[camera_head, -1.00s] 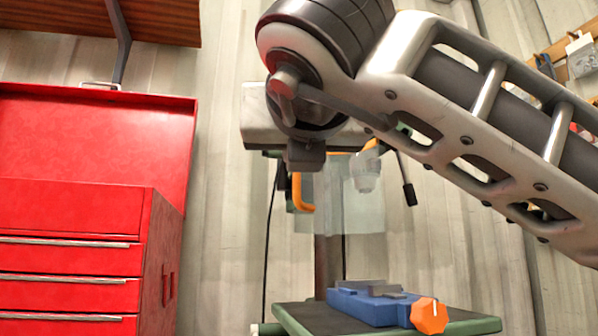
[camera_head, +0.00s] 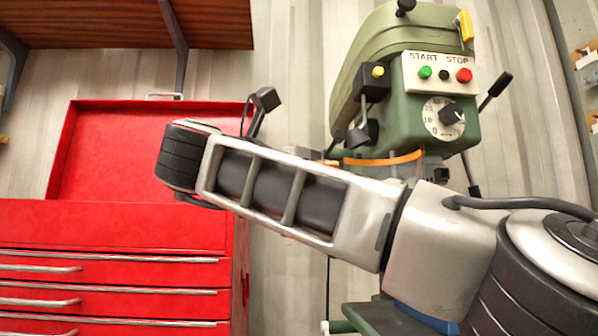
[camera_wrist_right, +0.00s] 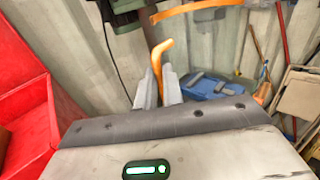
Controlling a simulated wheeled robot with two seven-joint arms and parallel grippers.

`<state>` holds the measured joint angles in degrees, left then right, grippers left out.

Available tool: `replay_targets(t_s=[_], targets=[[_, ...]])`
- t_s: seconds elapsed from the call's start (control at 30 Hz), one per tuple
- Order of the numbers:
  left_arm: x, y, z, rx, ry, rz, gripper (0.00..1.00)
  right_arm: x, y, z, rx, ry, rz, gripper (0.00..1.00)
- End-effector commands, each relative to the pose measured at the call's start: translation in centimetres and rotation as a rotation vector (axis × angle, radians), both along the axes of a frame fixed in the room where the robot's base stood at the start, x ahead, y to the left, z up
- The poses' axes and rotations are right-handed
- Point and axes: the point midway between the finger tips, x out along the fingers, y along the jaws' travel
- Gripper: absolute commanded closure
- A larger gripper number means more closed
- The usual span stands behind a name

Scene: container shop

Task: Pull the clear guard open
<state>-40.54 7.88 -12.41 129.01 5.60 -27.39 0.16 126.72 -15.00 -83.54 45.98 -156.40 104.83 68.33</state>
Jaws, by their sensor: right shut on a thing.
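The clear guard is hard to make out. Its orange handle (camera_wrist_right: 160,58) shows in the right wrist view, between the fingers of my right gripper (camera_wrist_right: 158,88), which is shut on it. An orange curved band (camera_head: 385,160) shows under the green drill press head (camera_head: 400,90) in the head view; it also shows at the top of the wrist view (camera_wrist_right: 196,8). In the head view my right arm crosses in front of the press, and its gripper is hidden. My left gripper is not in view.
A blue vise (camera_wrist_right: 210,86) sits below the press, beyond my right gripper. A red tool chest (camera_head: 110,255) stands at the left, close to my right arm. A wooden shelf (camera_head: 110,22) hangs at upper left.

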Motion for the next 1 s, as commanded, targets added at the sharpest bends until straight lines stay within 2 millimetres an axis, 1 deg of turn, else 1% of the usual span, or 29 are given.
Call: replay_targets(t_s=[0.4, 0.43, 0.47, 0.5, 0.83, 0.93, 1.0], targets=[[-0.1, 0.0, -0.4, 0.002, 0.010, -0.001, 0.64, 0.2, -0.2, -0.1, -0.002, 0.003, -0.013, 1.00], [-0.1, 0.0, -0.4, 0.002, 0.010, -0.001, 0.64, 0.2, -0.2, -0.1, -0.002, 0.003, -0.013, 0.89], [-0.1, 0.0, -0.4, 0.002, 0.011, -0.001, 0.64, 0.2, -0.2, -0.1, -0.002, 0.003, -0.013, 0.80], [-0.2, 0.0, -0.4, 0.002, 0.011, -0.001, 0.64, 0.2, -0.2, -0.1, -0.002, 0.003, -0.013, 0.70], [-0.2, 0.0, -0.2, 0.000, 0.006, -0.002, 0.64, 0.0, 0.0, -0.1, 0.000, 0.001, -0.011, 0.70], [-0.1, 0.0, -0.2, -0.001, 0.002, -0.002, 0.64, -0.9, 0.7, -0.1, -0.001, 0.001, -0.009, 0.70], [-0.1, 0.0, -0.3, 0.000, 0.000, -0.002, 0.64, -1.9, 1.5, -0.1, -0.002, -0.001, -0.009, 0.70]])
